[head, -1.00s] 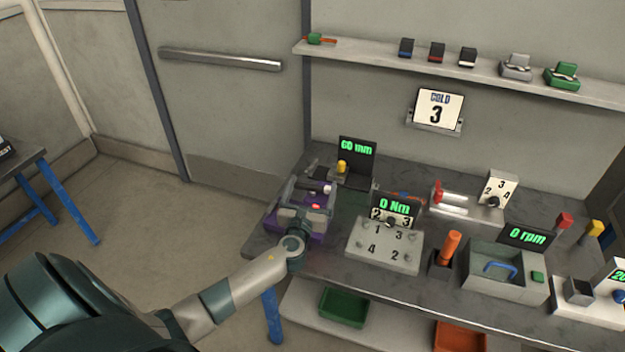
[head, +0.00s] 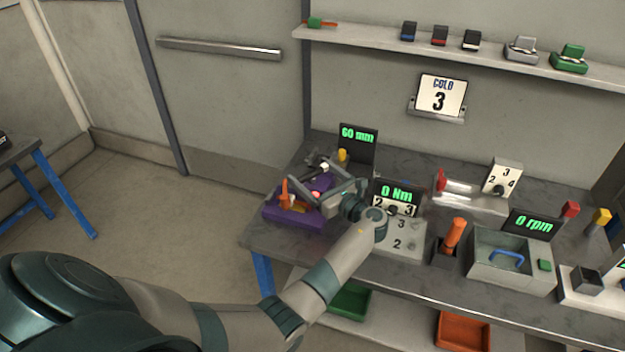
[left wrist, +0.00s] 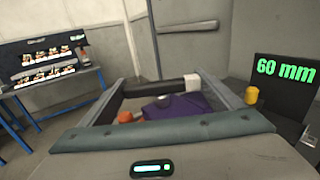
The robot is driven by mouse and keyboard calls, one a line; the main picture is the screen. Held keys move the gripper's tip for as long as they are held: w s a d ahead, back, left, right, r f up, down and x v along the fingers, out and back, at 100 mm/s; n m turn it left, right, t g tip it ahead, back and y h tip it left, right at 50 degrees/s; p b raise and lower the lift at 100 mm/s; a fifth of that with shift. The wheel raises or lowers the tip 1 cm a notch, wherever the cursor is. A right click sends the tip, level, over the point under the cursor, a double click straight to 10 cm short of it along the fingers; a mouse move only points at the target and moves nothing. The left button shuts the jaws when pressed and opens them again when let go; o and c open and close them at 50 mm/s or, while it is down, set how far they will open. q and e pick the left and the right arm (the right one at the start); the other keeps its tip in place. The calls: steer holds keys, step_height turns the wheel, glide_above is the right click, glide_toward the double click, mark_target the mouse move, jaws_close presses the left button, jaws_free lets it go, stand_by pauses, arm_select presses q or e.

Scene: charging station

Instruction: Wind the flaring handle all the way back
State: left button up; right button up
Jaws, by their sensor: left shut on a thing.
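The purple flaring tool (head: 276,214) sits at the left end of the bench, with an orange part (head: 284,194) on its left side. My left gripper (head: 308,171) reaches over it from the right. In the left wrist view the gripper (left wrist: 158,83) is shut on a dark bar with a pale end block, which I take as the flaring handle (left wrist: 165,87). The purple body (left wrist: 172,107) and the orange part (left wrist: 130,115) show below the bar. The gripper hides part of the tool. My right gripper is not in view.
A "60 mm" display (head: 358,143) and a yellow knob (head: 342,155) stand close behind the tool. A "0 Nm" display (head: 397,197) and numbered block (head: 411,243) stand to its right, partly behind my arm. Open floor (head: 180,230) lies left of the bench.

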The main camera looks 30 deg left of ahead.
arm_select(q)
steer(key=shift+n+g+b, duration=0.4)
steer(key=shift+n+g, duration=0.2)
steer(key=shift+g, duration=0.3)
steer(key=o, duration=0.9)
